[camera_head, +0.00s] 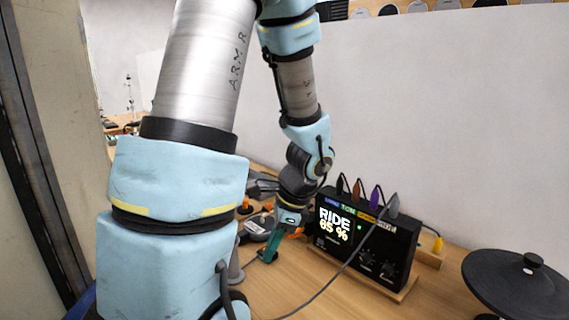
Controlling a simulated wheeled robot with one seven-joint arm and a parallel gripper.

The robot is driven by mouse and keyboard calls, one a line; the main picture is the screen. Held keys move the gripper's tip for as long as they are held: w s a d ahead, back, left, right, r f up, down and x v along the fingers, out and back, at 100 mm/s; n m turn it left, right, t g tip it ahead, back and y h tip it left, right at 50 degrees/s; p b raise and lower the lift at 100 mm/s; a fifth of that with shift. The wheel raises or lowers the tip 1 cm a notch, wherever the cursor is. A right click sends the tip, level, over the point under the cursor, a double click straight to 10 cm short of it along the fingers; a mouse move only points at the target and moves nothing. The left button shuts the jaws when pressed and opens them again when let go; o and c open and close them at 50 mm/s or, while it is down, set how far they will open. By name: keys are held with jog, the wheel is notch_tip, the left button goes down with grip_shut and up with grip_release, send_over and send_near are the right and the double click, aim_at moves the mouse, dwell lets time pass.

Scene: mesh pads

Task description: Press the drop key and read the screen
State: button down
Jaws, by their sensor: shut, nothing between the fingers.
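A black box device (381,252) stands on the wooden table, toward the middle right of the head view. Its lit screen (334,225) reads "RIDE 85 %". Knobs and a small green light show on its front, and coloured plugs stand along its top edge. I cannot make out which control is the drop key. My gripper (268,257) is shut, pointing down just left of the device and close to the table. It looks apart from the device's front, and it holds nothing.
A round black pad (517,284) lies at the lower right. A grey cable (335,276) runs from the device's top across its front to the table. Small dark and orange items (256,228) sit behind my gripper. A white wall (440,120) rises behind the table.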

jog(key=a+r+n+h, duration=0.1)
jog(key=n, duration=0.4)
jog(key=a+r+n+t+h, duration=0.1)
jog(key=r+n, duration=0.1)
jog(key=n, duration=0.3)
jog(key=a+r+n+h, duration=0.1)
jog(key=n+h, duration=0.1)
jog(key=n, duration=0.4)
jog(key=shift+s+a+r, duration=0.15)
jog(key=shift+s+a, duration=0.15)
jog(key=shift+a, duration=0.05)
